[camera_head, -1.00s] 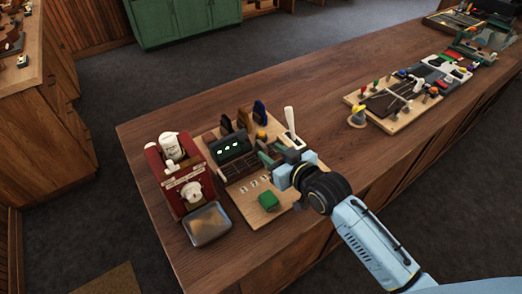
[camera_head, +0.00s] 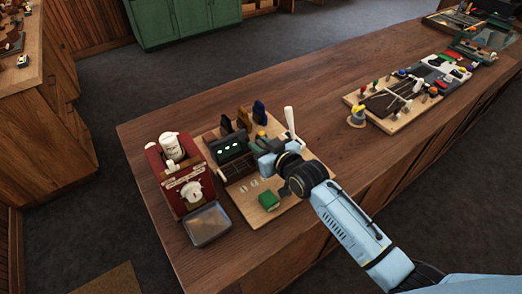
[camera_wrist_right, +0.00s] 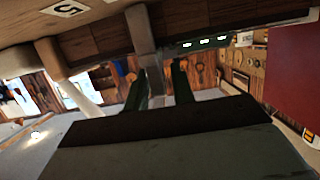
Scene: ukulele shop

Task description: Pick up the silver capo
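My right gripper (camera_head: 258,150) reaches over the wooden board (camera_head: 252,218) on the counter, close to the dark fretboard piece (camera_head: 236,166). In the right wrist view its two dark green fingers (camera_wrist_right: 160,88) stand apart. A grey, bar-like piece (camera_wrist_right: 147,35), perhaps the silver capo, runs down to the gap between the fingers. I see clear space between it and the right finger; I cannot tell whether it touches the left finger. In the head view my gripper and wrist hide this spot, and I cannot make out the capo there. My left gripper is not in view.
A red machine (camera_head: 184,183) and a clear tray (camera_head: 207,224) stand left of the board. A white-handled lever (camera_head: 290,121) rises right behind the gripper. Another tool board (camera_head: 385,123) lies farther right. Bare counter separates them.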

